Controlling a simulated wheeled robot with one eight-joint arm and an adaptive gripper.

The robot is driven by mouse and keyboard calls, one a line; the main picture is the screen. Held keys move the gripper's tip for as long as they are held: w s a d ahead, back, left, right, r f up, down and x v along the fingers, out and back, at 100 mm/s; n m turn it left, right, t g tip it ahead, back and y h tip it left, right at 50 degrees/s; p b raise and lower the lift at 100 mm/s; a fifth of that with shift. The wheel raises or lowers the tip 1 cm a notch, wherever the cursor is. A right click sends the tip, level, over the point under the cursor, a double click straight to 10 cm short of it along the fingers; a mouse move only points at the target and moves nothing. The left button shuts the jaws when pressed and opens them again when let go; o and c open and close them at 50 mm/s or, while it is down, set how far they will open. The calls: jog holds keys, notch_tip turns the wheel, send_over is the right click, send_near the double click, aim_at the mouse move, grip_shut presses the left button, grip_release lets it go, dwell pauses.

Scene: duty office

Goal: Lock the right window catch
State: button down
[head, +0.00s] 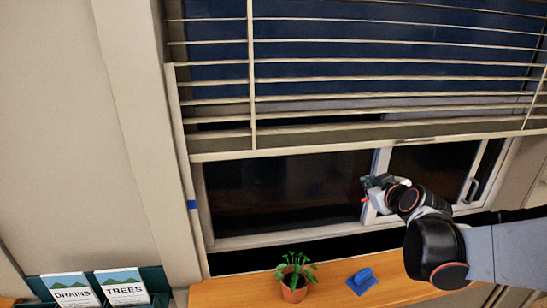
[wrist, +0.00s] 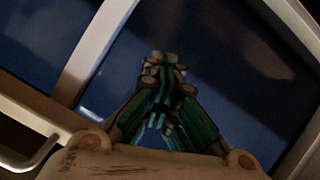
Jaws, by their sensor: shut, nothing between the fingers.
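The window (head: 300,235) has a pale frame and dark panes under a slatted blind. A pale handle (head: 471,190) stands upright on the right side of the right sash; I take it as the right window catch, but its lock state is too small to tell. My gripper (head: 367,190) is in front of the middle upright of the window, left of the handle and clearly apart from it. In the wrist view, the green fingers of my gripper (wrist: 164,64) meet at their tips with nothing between them. A pale curved bar (wrist: 35,160) shows at the lower left there.
The blind (head: 330,140) hangs over the upper window. On the wooden sill (head: 225,292) stand a potted plant (head: 294,283) and a blue object with a grip (head: 362,280), both below my gripper. Leaflets (head: 70,290) stand in a dark rack at the lower left.

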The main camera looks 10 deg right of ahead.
jog(key=shift+s+d, duration=0.3)
jog(key=shift+d, duration=0.6)
jog(key=shift+w+f, duration=0.1)
jog(key=w+d+f+b, duration=0.2)
jog(key=w+f, duration=0.5)
jog(key=w, duration=0.1)
jog(key=shift+d+f, duration=0.25)
jog(key=shift+f, duration=0.05)
